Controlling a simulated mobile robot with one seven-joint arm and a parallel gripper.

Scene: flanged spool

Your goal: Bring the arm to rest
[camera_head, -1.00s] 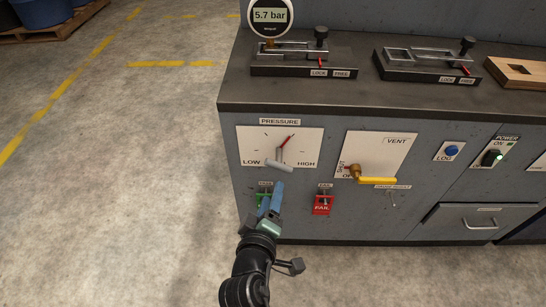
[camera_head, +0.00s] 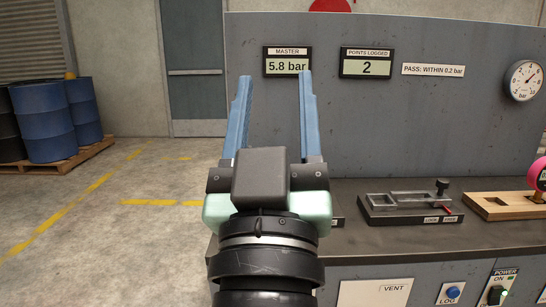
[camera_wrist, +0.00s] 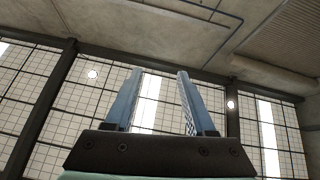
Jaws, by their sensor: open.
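My gripper (camera_head: 272,110) is raised upright in front of the bench in the head view. Its two blue fingers stand wide apart with nothing between them. In the wrist view my gripper (camera_wrist: 157,100) is also open and empty, pointing up toward tall windows (camera_wrist: 85,85) and the ceiling. It touches nothing that I can see. My arm hides part of the bench's left end.
The bench (camera_head: 440,240) carries a clamp fixture (camera_head: 410,207) and a wooden block (camera_head: 490,208) with a pink gauge (camera_head: 538,175). The back panel's MASTER display (camera_head: 287,66) reads 5.8 bar; the points display (camera_head: 366,68) reads 2. Blue drums (camera_head: 45,122) stand far left. Floor (camera_head: 120,215) at left is clear.

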